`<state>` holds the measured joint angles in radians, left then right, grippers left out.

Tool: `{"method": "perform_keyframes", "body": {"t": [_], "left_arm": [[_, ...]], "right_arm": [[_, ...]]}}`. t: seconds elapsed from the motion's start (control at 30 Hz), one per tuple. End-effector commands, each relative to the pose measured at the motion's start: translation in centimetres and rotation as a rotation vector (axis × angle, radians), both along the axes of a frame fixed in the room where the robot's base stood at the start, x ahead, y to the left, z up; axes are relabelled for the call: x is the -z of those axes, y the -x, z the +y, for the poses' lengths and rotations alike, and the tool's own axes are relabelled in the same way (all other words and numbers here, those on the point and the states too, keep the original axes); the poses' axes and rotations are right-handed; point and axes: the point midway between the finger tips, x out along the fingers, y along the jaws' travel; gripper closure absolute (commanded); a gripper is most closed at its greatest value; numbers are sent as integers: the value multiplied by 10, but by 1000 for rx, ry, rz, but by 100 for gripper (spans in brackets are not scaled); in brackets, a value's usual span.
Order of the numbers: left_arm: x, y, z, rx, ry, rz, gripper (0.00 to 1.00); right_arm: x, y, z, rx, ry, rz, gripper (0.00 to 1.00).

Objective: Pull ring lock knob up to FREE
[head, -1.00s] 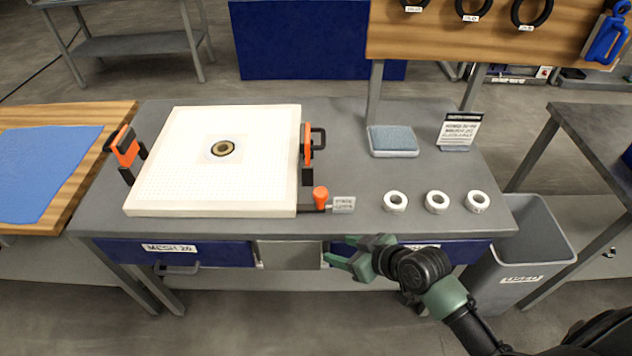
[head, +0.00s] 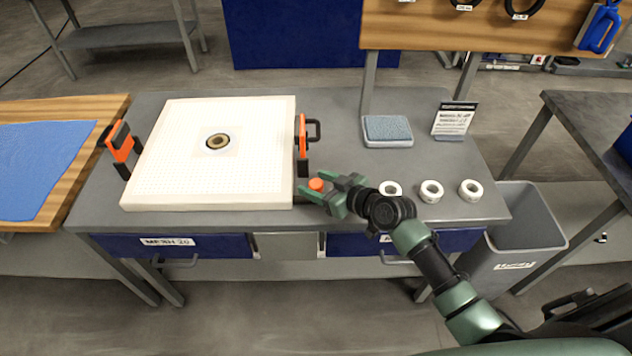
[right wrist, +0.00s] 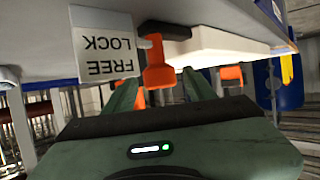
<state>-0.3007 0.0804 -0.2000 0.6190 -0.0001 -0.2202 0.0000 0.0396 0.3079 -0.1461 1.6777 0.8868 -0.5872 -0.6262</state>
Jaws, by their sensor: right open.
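The orange knob (head: 316,184) stands at the front right corner of the white perforated board (head: 170,185). The fingers show on both sides of the knob in the right wrist view (right wrist: 160,92). I cannot tell whether they touch it. The left gripper is out of view.
Orange clamps (head: 121,143) (head: 302,140) flank the board, which has a dark ring (head: 217,141) on it. White rings (head: 431,191) lie to the right of my gripper. A blue sponge (head: 387,128) and a sign stand behind. Drawers (head: 215,246) are below the table edge.

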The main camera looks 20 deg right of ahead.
Motion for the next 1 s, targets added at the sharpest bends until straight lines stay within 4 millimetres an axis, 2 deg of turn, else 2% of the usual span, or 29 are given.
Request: {"method": "perform_keyframes", "body": {"t": [0.27,0.3,0.5,1.0], "left_arm": [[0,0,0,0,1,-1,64],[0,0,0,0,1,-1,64],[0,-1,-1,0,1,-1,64],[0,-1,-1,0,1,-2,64]], "right_arm": [[2,-2,2,-1,0,1,45],[2,-2,2,-1,0,1,48],[2,-2,2,0,0,1,100],[2,-2,1,0,2,1,100]]}}
